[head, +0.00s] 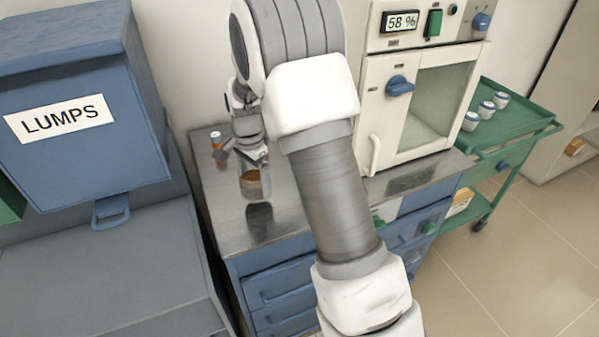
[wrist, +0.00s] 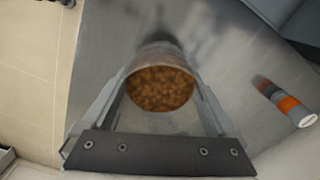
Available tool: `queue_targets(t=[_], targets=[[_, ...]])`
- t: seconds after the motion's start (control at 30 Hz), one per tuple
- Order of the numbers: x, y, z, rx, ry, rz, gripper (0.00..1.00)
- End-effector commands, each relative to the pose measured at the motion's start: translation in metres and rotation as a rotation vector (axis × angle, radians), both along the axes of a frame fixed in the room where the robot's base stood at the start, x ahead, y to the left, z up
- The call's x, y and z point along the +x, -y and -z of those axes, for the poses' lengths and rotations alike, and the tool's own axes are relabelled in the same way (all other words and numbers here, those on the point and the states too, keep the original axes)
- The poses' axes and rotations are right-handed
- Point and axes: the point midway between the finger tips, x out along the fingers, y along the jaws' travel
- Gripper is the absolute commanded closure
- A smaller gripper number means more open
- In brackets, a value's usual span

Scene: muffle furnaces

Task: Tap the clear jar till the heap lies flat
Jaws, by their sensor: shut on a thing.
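My gripper (head: 252,156) is shut on the clear jar (head: 254,188), over the steel worktop. The jar looks upright, with a dark patch on the steel just below it. I cannot tell whether its base touches the worktop. In the wrist view, my gripper's fingers (wrist: 166,100) stand on both sides of the jar (wrist: 150,120). The heap (wrist: 160,88) inside is brown and lumpy. Its surface is too blurred to tell whether it is level.
A cream furnace (head: 385,130) stands to the right, a blue LUMPS bin (head: 85,140) to the left. A green trolley (head: 505,135) holds several small jars.

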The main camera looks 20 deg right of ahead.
Motion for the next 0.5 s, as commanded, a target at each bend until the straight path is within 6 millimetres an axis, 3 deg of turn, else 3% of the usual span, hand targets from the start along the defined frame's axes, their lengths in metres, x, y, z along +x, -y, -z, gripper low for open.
queue_targets(t=[0.17, 0.2, 0.3, 0.33, 0.37, 0.5], targets=[[-0.001, -0.001, 0.044, 0.000, -0.003, -0.001, 0.78], [0.000, -0.001, 0.035, 0.001, 0.000, 0.000, 0.89], [0.000, 0.000, 0.034, 0.001, -0.001, 0.000, 0.89], [0.000, 0.000, 0.034, 0.001, -0.001, 0.000, 0.07], [0.000, 0.000, 0.034, 0.001, -0.001, 0.000, 0.01], [0.000, 0.000, 0.034, 0.001, -0.001, 0.000, 0.00]])
